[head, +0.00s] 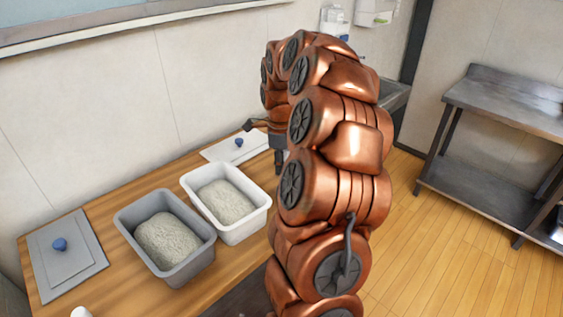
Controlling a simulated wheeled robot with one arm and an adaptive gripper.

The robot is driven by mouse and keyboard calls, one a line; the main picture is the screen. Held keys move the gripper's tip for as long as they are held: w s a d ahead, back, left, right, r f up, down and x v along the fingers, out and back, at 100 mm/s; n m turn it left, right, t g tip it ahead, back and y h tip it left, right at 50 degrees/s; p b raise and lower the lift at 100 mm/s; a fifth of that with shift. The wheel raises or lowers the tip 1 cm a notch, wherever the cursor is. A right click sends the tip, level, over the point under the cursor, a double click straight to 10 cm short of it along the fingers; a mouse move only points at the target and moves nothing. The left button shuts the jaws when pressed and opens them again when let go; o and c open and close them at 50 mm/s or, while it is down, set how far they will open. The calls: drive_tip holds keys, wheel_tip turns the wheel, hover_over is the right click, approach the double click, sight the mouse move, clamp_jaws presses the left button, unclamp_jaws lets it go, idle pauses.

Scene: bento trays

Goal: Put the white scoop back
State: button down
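A small white object (81,312) is cut off by the bottom edge at the front left of the table; I cannot tell whether it is the white scoop. No other scoop is visible. A white bin (258,215) and a grey bin (194,262) stand side by side, each holding a pale grain-like heap. My gripper (279,158) is mostly hidden behind my copper-coloured arm, near the far right of the white bin. Only dark parts of it show, so its fingers and anything in them cannot be made out.
A grey lid (72,277) with a blue knob lies at the left of the wooden table (108,210). A pale lid (222,150) with a blue knob lies behind the white bin. A wall stands behind the table. A metal shelf (507,103) stands at the right, with open floor before it.

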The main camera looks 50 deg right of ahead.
drive_tip(key=shift+f, duration=0.3)
drive_tip(key=c, duration=1)
unclamp_jaws()
drive_tip(key=shift+r, duration=0.2)
wheel_tip(320, 180, up, 12)
drive_tip(key=b, duration=0.2)
drive_tip(key=shift+a, duration=0.1)
